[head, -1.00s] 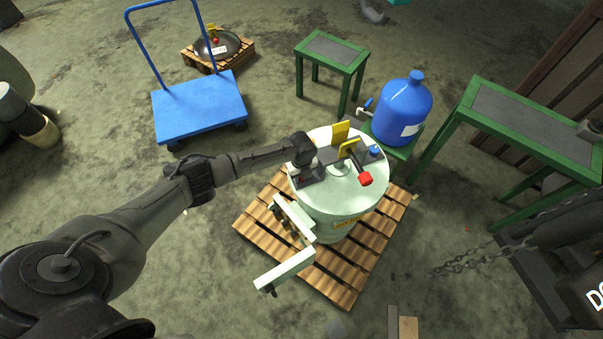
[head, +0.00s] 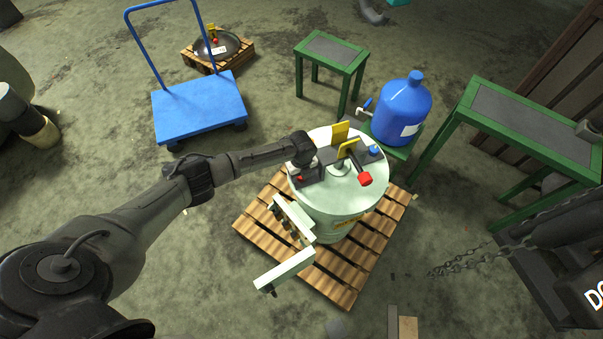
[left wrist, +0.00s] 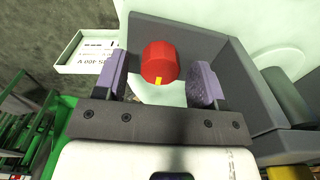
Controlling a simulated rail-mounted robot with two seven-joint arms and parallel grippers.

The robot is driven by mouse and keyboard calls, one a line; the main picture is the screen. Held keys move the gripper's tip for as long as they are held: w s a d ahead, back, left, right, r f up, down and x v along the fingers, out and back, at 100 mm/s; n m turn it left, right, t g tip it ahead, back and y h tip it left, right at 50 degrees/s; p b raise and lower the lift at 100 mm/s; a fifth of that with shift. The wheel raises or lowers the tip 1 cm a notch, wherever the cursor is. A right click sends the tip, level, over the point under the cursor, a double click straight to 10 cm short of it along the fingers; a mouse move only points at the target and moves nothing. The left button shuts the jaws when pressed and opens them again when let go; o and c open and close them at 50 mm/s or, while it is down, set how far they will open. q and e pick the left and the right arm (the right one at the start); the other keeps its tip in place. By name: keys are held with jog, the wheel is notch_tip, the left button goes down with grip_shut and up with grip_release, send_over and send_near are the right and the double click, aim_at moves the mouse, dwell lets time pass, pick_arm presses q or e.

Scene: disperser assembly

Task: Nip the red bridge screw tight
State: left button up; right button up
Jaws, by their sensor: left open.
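The red bridge screw (left wrist: 160,60) has a faceted red head with a small yellow mark on its near edge. In the left wrist view it sits between the two fingers of my left gripper (left wrist: 161,80), with a gap on each side. It is beside the grey walls of a bracket (left wrist: 215,40). In the head view a small red spot (head: 300,178) shows at the grey bracket on the pale drum lid, just below my left gripper (head: 306,165). My left gripper is open. My right gripper is not in view.
The pale drum (head: 335,205) stands on a wooden pallet (head: 350,285). Its lid carries yellow plates (head: 341,131) and a lever with a red end (head: 366,179). A blue jug (head: 402,110) stands behind. Pale arms (head: 285,272) stick out at front left.

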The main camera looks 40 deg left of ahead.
pick_arm(q)
notch_tip(320, 180, up, 13)
jog(key=p, duration=0.2)
jog(key=shift+r, duration=0.15)
dwell(0.7)
